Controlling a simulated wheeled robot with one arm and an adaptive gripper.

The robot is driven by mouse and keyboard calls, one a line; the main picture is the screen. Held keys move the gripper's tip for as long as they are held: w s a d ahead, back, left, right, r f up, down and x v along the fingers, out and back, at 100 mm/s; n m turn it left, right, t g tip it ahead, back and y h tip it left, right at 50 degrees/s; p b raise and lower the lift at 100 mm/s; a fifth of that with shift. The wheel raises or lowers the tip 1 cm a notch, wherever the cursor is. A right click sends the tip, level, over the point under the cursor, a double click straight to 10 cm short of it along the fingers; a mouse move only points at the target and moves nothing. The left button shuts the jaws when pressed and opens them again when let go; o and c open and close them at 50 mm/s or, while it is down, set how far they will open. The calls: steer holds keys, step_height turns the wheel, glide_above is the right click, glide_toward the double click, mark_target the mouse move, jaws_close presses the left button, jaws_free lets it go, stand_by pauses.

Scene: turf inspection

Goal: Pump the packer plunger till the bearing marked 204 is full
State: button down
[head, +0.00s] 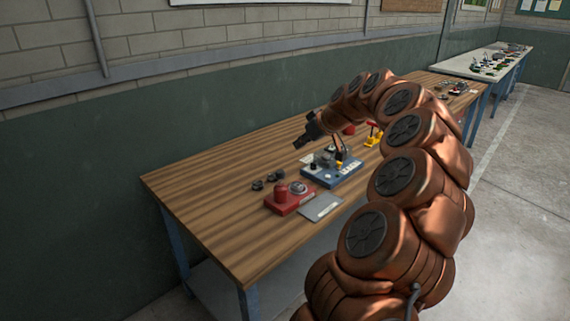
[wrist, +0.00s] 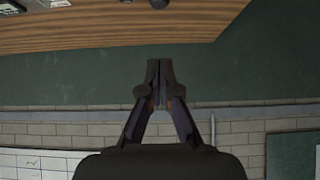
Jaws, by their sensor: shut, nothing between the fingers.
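A red block-shaped device (head: 283,202) with a rounded red knob and a grey round part on top stands near the front of the wooden bench; it may be the packer. Small dark round pieces (head: 268,182) lie just behind it and may be bearings. No marking such as 204 is legible. My gripper (head: 301,145) is above the bench, behind a blue-based device, apart from the red device. In the wrist view my gripper (wrist: 159,68) is shut and empty, facing the wall and the bench's edge.
The blue-based device (head: 331,171) stands right of the red one, with a flat grey plate (head: 321,207) in front. A yellow and red item (head: 373,135) is farther along the wooden bench (head: 205,205). The bench's left end is clear. A second cluttered table (head: 463,67) stands beyond.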

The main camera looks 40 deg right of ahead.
steer(key=p, duration=0.4)
glide_above(283, 173)
step_height(283, 173, down, 7)
step_height(283, 173, down, 3)
steer(key=shift+s+f+p, duration=0.1)
steer(key=shift+p, duration=0.65)
steer(key=shift+d+f, duration=0.1)
steer(key=shift+f, duration=0.35)
step_height(283, 173, down, 2)
steer(key=b, duration=0.4)
steer(key=shift+f, duration=0.15)
steer(key=shift+s, duration=0.1)
